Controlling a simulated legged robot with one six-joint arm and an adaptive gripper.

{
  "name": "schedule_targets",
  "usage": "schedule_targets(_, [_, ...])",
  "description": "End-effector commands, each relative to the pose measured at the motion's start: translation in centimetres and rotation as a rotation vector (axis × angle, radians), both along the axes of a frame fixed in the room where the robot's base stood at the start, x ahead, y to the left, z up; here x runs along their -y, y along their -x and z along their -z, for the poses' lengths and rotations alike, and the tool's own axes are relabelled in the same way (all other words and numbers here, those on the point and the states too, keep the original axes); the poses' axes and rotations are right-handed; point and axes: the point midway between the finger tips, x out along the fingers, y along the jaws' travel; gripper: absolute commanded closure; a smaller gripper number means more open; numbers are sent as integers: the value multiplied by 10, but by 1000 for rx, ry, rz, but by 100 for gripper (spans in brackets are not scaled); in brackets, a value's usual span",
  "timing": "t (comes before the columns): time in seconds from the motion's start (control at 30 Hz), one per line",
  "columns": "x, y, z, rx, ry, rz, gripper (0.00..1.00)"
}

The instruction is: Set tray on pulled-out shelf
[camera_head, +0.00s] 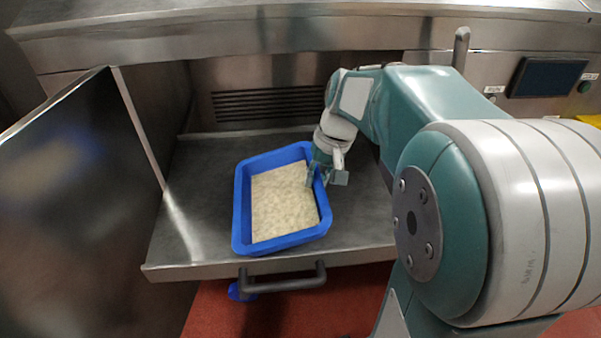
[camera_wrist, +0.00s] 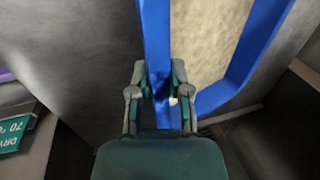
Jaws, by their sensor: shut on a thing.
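The blue tray (camera_head: 243,212) holds a pale, grainy fill (camera_head: 283,203) and is over the pulled-out metal shelf (camera_head: 195,235). It looks level and lies within the shelf's edges. I cannot tell whether its bottom touches the shelf. My gripper (camera_head: 321,177) is at the tray's right wall in the head view, shut on the rim. In the wrist view the fingers of my gripper (camera_wrist: 160,88) sit on both sides of the tray's blue wall (camera_wrist: 156,35). The shelf's dark handle (camera_head: 285,282) is at its front edge.
An open metal door (camera_head: 75,200) stands to the left of the shelf. A vented back panel (camera_head: 268,103) is behind the tray, under a metal ledge (camera_head: 300,32). A dark screen (camera_head: 546,77) is at the right. Red floor (camera_head: 335,300) shows below. Bare shelf lies left of the tray.

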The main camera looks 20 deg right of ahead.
Motion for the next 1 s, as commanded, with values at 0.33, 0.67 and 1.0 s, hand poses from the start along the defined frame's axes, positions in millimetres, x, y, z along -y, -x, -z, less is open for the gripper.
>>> schedule_targets(0.33, [4, -15, 32, -4, 0, 1, 100])
schedule_targets(0.67, [4, -15, 50, 0, 0, 1, 100])
schedule_targets(1.0, [4, -15, 49, -1, 1, 1, 41])
